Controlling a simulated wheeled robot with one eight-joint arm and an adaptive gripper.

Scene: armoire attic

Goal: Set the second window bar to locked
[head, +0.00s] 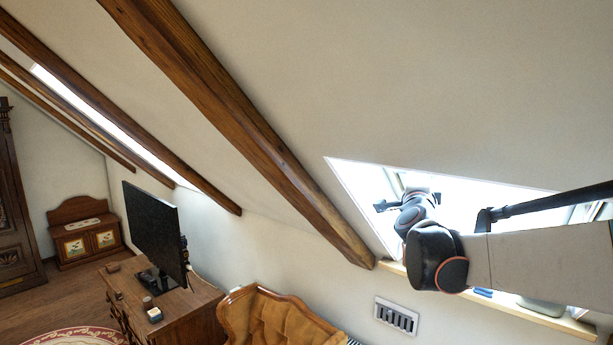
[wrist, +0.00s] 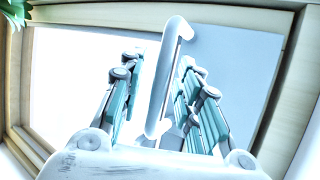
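The skylight window (head: 470,192) is set in the sloping wall at the right of the head view. In the wrist view a white bar-shaped handle (wrist: 166,85) stands in front of the bright window pane (wrist: 235,65), running up the picture and hooked at its top. My gripper (wrist: 160,85) is open, with one finger on each side of the handle. I see no clear contact between the fingers and the handle. In the head view my gripper (head: 386,204) is at the window's left part, and my arm hides much of the window.
A dark bar (head: 550,202) crosses the window's right side. A wooden sill (head: 540,317) with small items runs below the window. A brown armchair (head: 275,322), a wall vent (head: 396,316) and a desk with a monitor (head: 155,235) stand lower left. Green leaves (wrist: 15,10) show in the wrist view.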

